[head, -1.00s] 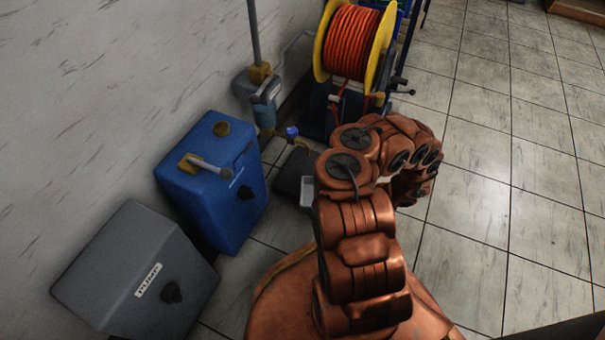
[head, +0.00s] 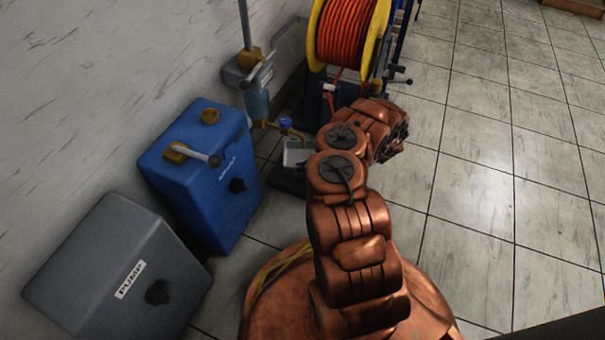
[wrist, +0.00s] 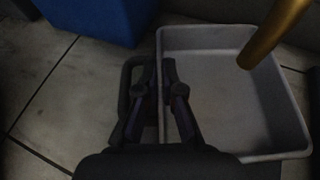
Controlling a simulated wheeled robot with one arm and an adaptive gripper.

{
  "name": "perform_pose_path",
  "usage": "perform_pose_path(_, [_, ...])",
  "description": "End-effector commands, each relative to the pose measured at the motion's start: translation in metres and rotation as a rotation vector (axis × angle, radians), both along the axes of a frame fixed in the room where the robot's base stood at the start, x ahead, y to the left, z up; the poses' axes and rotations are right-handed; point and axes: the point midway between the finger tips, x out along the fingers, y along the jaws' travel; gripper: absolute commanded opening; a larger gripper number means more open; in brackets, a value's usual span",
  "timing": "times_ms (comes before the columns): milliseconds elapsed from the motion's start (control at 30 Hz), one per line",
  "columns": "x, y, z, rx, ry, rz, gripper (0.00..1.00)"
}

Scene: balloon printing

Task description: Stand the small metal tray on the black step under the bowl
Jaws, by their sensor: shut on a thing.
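The small metal tray (head: 296,152) is a pale, shallow, open box. In the wrist view the tray (wrist: 225,80) looks empty, and my gripper (wrist: 167,72) is shut on its left wall. In the head view my gripper is hidden behind my arm. The black step (head: 286,182) is on the floor beside the blue box, and the tray appears over it. I cannot tell whether they touch. The blue translucent bowl (head: 257,103) hangs on the wall pipework, up and left of the tray in the head view.
A brass spout (wrist: 272,35) hangs over the tray's far right part. A blue tap (head: 286,123) is on the brass pipe. The blue box (head: 205,175) and grey pump box (head: 120,275) stand to the left, the hose reel (head: 347,35) behind. The floor at right (head: 480,190) is clear.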

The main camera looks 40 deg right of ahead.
Motion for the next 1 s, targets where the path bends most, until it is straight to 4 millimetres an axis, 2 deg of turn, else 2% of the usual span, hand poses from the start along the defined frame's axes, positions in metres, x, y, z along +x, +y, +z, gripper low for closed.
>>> perform_pose_path(133, [0.009,-0.002,-0.002,0.0,-0.003,0.001,0.0])
perform_pose_path(300, [0.008,-0.002,-0.027,0.001,0.0,0.002,0.0])
perform_pose_path(400, [0.009,-0.002,-0.036,0.002,-0.001,0.0,0.0])
perform_pose_path(800, [0.008,-0.002,-0.037,0.001,-0.001,0.0,0.0])
perform_pose_path(833, [0.008,-0.002,-0.037,0.001,-0.001,0.0,0.09])
perform_pose_path(1000, [0.008,-0.002,-0.037,0.001,-0.001,0.0,0.26])
